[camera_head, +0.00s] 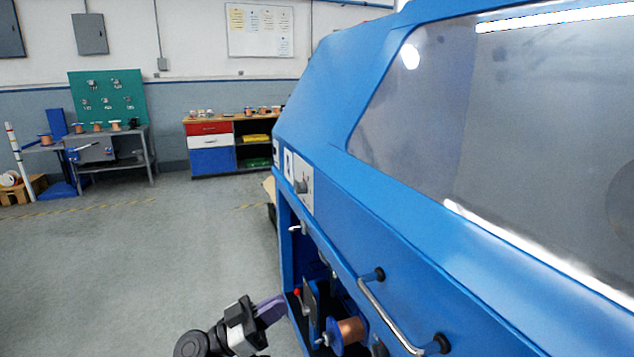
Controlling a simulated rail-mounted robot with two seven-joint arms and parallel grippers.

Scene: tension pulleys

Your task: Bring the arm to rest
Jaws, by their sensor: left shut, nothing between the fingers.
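My left gripper (270,310) shows at the bottom, left of centre, black and grey with purple fingers. Its fingers are shut with nothing between them. They point right, toward the open lower bay of a large blue machine (330,190). In the picture the fingertips come close to the bay's left edge; I cannot tell whether they touch it. A copper wire spool with blue flanges (349,331) sits in the bay, to the right of the gripper. A small red knob (297,292) shows close to the fingertips. My right gripper is out of view.
A metal handle (388,318) sticks out from the machine's front. A workbench with red and blue drawers (211,143) and a grey table (112,135) with spools stand at the far wall. The grey floor (130,260) on the left is clear.

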